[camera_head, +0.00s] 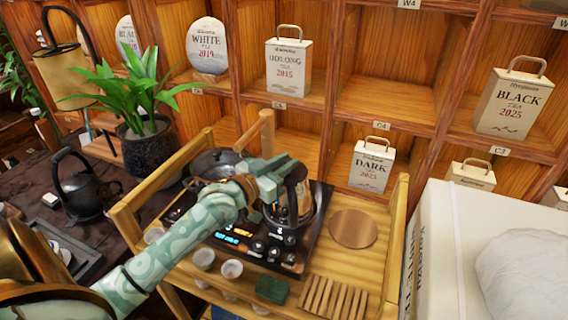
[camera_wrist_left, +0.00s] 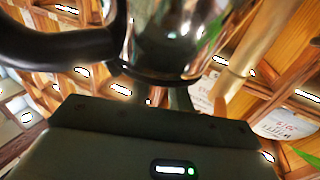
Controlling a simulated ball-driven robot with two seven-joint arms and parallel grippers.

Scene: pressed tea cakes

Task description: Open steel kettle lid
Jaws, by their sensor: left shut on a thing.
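The steel kettle (camera_head: 303,205) stands on the black tea stove at the middle of the head view, partly hidden by my left gripper (camera_head: 280,180). In the left wrist view the shiny steel kettle (camera_wrist_left: 172,40) fills the top middle, with a thick black handle (camera_wrist_left: 60,48) at the left and a dark rim at its near end. My left gripper is shut at the kettle's lid end. The exact grip on the lid is hidden, and I cannot tell whether the lid is still seated. My right gripper is in neither view.
A steel pot (camera_head: 214,163) sits left of the kettle. A black kettle (camera_head: 80,185) and a potted plant (camera_head: 147,150) stand further left. White cups (camera_head: 231,270) and a round wooden board (camera_head: 353,229) lie nearby. A white box (camera_head: 437,235) stands right; shelves with tea packages rise behind.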

